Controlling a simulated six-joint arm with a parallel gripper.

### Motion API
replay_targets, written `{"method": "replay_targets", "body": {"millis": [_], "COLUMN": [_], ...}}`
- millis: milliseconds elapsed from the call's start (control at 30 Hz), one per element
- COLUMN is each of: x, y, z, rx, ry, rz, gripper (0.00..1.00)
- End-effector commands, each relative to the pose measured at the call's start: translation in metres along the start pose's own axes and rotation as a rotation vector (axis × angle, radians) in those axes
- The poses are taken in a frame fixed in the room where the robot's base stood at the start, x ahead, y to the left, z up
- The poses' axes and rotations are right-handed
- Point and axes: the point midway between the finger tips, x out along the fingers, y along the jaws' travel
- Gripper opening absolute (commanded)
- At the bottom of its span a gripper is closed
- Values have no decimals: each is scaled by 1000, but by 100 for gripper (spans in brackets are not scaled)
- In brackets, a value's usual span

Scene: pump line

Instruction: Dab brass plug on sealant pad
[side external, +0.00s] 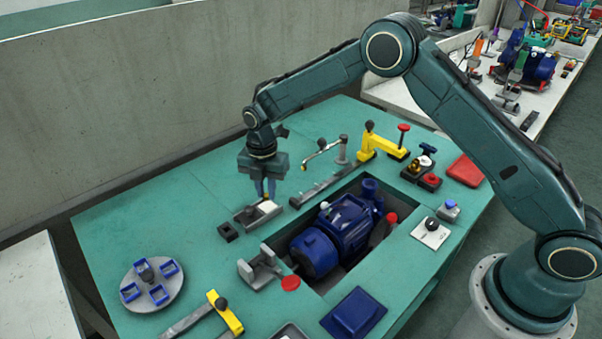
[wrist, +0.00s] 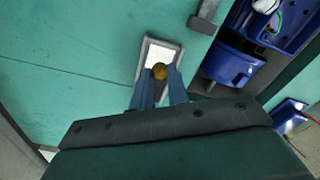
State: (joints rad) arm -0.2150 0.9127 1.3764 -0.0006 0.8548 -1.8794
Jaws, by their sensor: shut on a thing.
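My gripper (side external: 265,194) points down over the teal bench in the side view, its two blue fingers close together. In the wrist view my gripper (wrist: 160,76) is shut on the brass plug (wrist: 159,71), a small round golden piece between the fingertips. The sealant pad is a pale pad in a grey frame (wrist: 147,52), directly beyond the plug in the wrist view. In the side view the sealant pad (side external: 266,207) lies just under the fingertips. The fingers hide part of the pad, and I cannot tell whether the plug touches it.
A small dark block (side external: 228,232) sits left of the pad. A blue pump (side external: 335,235) lies in a recess to the right. A grey rail (side external: 322,186) and a yellow clamp (side external: 380,146) stand behind.

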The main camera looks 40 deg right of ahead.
Motion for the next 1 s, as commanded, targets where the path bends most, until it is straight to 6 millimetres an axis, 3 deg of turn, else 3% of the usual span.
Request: {"method": "replay_targets", "body": {"millis": [700,1000], "x": [-42,-49], "y": [1,0], "z": [0,0], "rx": [0,0], "ry": [-1,-1], "rz": [3,2], "gripper": [0,0]}}
